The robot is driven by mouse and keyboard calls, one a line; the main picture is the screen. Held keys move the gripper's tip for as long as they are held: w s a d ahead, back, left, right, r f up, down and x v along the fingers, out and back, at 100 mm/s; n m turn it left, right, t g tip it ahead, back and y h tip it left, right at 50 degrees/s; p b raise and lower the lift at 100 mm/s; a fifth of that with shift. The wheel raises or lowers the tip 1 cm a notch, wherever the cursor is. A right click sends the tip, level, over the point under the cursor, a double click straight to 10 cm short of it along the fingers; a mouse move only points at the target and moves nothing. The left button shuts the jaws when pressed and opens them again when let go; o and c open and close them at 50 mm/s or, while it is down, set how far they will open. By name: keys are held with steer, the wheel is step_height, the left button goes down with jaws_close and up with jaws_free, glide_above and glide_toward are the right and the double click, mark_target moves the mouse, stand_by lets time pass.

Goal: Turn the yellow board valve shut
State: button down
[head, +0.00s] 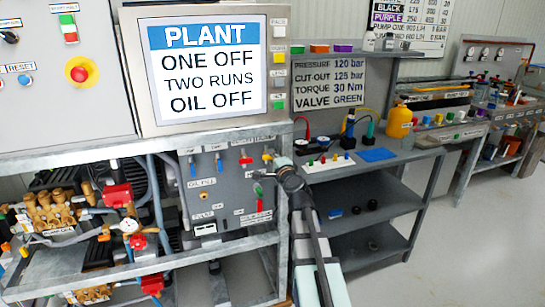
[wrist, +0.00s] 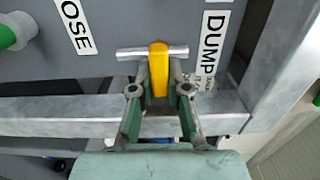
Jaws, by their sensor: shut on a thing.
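The yellow board valve has a yellow lever (wrist: 159,66) over a silver cross pipe, seen in the wrist view. The lever runs up and down in that picture, across the pipe. My gripper (wrist: 160,88) has one finger on each side of the lever and is shut on it. In the head view a small part of the yellow lever (head: 267,157) shows at the upper right of the grey valve board (head: 205,180). My gripper (head: 273,173) is in front of the board's right edge there, and its fingertips are hard to make out.
A DUMP label (wrist: 212,45) is right of the lever. A green handle (wrist: 12,34) is at the far left. A galvanised rail (wrist: 60,115) runs below. Red (head: 245,160) and blue levers (head: 219,163) are left on the board. A bench (head: 365,165) stands right.

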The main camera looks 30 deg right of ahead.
stand_by(0.3)
steer(key=c, duration=1.4)
jaws_free()
steer(key=s, duration=0.7)
steer(key=shift+s+a, duration=0.25)
steer(key=shift+a, duration=0.15)
